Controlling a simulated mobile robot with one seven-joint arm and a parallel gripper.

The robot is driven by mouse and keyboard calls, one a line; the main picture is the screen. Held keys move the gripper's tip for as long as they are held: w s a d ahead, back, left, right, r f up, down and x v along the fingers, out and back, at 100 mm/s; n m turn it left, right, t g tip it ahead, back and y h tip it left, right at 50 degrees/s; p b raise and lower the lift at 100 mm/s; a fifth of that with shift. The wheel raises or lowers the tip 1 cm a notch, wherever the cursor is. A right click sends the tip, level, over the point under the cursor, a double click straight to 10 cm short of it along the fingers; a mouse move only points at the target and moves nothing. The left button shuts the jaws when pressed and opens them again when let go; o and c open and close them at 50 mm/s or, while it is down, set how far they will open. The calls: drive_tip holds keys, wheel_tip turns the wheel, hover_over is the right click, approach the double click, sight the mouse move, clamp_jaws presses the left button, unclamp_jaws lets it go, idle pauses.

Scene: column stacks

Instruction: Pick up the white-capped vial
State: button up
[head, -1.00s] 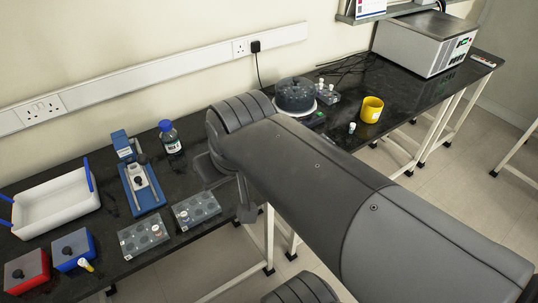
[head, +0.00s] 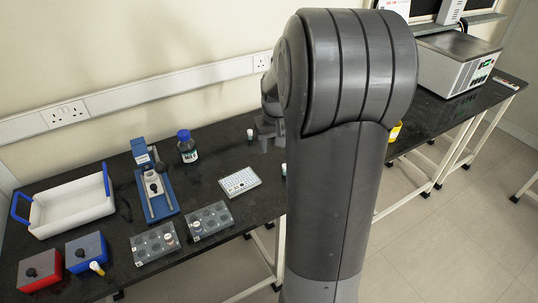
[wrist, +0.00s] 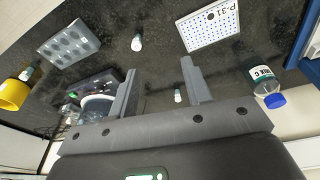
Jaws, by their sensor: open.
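Small pale vials stand on the dark bench. In the wrist view one vial (wrist: 178,96) shows between my fingertips, still apart from them. A second vial (wrist: 136,43) stands beyond the fingers, and a third (wrist: 26,74) stands beside the yellow cup. The head view shows one vial (head: 250,134) towards the wall and another (head: 284,169) beside my arm. The vials look alike at this size, and I cannot surely tell their cap colours apart. My gripper (wrist: 160,88) is open and empty above the bench; my arm partly hides it in the head view (head: 268,138).
A white well plate (head: 240,181) lies near the front edge. A blue-capped bottle (head: 187,147) stands by the wall. The yellow cup (wrist: 12,94), grey well block (wrist: 68,43) and a round-topped device (wrist: 97,107) stand left in the wrist view.

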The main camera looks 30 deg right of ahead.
drive_tip(key=shift+g+y, duration=0.3)
drive_tip(key=w+d+f, duration=0.1)
drive_tip(key=d+f, duration=0.1)
drive_tip(key=f, duration=0.2)
drive_tip(key=d+f, duration=0.2)
drive_tip(key=f, duration=0.2)
drive_tip(key=w+d+f, duration=0.1)
drive_tip(key=d+f, duration=0.1)
drive_tip(key=f, duration=0.1)
drive_tip(key=shift+w+d+f, duration=0.3)
drive_tip(key=shift+w+f, duration=0.05)
drive_tip(key=shift+f, duration=0.05)
drive_tip(key=shift+w+d+f, duration=0.1)
drive_tip(key=shift+w+f, duration=0.1)
drive_tip(key=shift+f, duration=0.75)
drive_tip(key=shift+w+d+f, duration=0.1)
drive_tip(key=shift+w+f, duration=0.05)
drive_tip(key=shift+f, duration=0.8)
drive_tip(key=shift+w+d+f, duration=0.1)
drive_tip(key=shift+w+f, duration=0.1)
drive_tip(key=shift+f, duration=0.75)
clamp_jaws()
